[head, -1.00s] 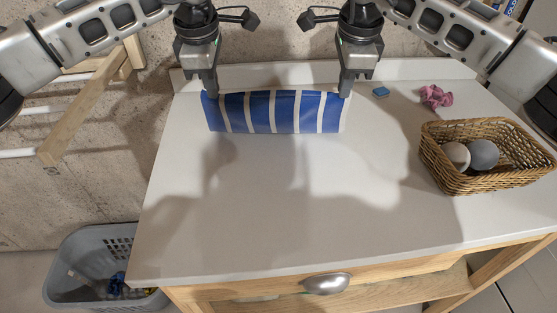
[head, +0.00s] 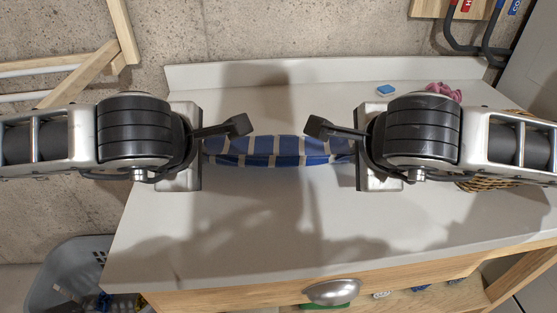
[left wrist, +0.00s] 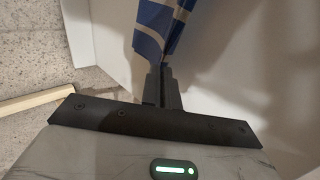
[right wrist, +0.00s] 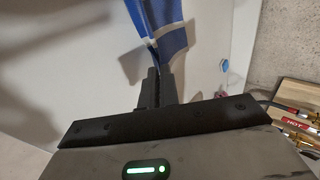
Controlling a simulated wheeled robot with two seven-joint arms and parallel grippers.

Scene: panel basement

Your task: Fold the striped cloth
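The blue and white striped cloth (head: 275,150) is stretched between my two grippers over the middle of the white counter (head: 270,205). It shows as a narrow, slightly sagging band and seems held above the surface. My left gripper (left wrist: 160,88) is shut on one end of it; blue and white stripes rise from its fingers. My right gripper (right wrist: 154,87) is shut on the other end. In the head view, the left gripper (head: 196,165) and right gripper (head: 362,165) are seen from above, with their fingertips mostly hidden.
A blue block (head: 387,90) and a crumpled pink cloth (head: 444,92) lie at the back right. A wicker basket (head: 480,184) is mostly hidden under my right arm. A grey laundry basket (head: 65,270) stands at lower left. The front of the counter is clear.

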